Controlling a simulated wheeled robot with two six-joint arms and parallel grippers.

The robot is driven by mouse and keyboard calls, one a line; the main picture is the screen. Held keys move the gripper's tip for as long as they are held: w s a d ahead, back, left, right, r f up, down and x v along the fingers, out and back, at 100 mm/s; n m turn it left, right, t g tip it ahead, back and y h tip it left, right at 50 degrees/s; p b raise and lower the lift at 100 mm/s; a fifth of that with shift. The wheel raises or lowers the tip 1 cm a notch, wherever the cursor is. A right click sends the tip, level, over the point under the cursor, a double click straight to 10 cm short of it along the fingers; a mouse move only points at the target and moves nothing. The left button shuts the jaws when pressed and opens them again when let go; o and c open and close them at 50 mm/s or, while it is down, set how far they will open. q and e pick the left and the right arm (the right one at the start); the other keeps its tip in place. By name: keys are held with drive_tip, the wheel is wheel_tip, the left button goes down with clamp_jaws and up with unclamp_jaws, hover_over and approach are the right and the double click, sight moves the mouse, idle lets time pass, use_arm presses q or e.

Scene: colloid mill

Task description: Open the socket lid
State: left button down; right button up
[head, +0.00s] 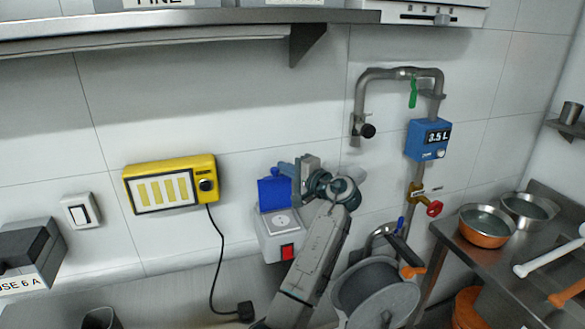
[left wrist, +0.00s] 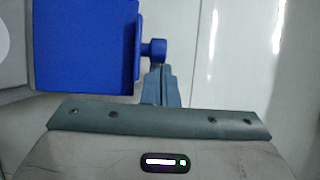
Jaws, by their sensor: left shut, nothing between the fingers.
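The socket box (head: 275,244) is on the wall, a light grey housing with a round socket face and a red switch (head: 287,252). Its blue lid (head: 273,193) stands raised above the socket face, which is uncovered. In the left wrist view the lid (left wrist: 85,45) fills the upper left, with a small blue knob (left wrist: 153,50) on its right edge. My left gripper (head: 284,168) is at the lid's upper right. Its fingers (left wrist: 161,70) are shut and empty, with their tips close to the knob; whether they touch it I cannot tell. My right gripper is not in view.
A yellow box (head: 170,184) with a black knob and cable is on the wall to the left. Pipework with a blue meter (head: 428,140) rises to the right. A grey reel (head: 375,288) stands right of my arm. A metal shelf (head: 190,18) runs overhead.

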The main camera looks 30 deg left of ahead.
use_arm(q)
drive_tip(key=s+d+b, duration=0.1)
drive_tip(key=d+y+b, duration=0.1)
drive_tip(key=b, duration=0.1)
drive_tip(key=shift+s+d+f+n+b, duration=0.1)
drive_tip(key=shift+s+f+n+b, duration=0.1)
drive_tip(key=shift+s+n+b, duration=0.15)
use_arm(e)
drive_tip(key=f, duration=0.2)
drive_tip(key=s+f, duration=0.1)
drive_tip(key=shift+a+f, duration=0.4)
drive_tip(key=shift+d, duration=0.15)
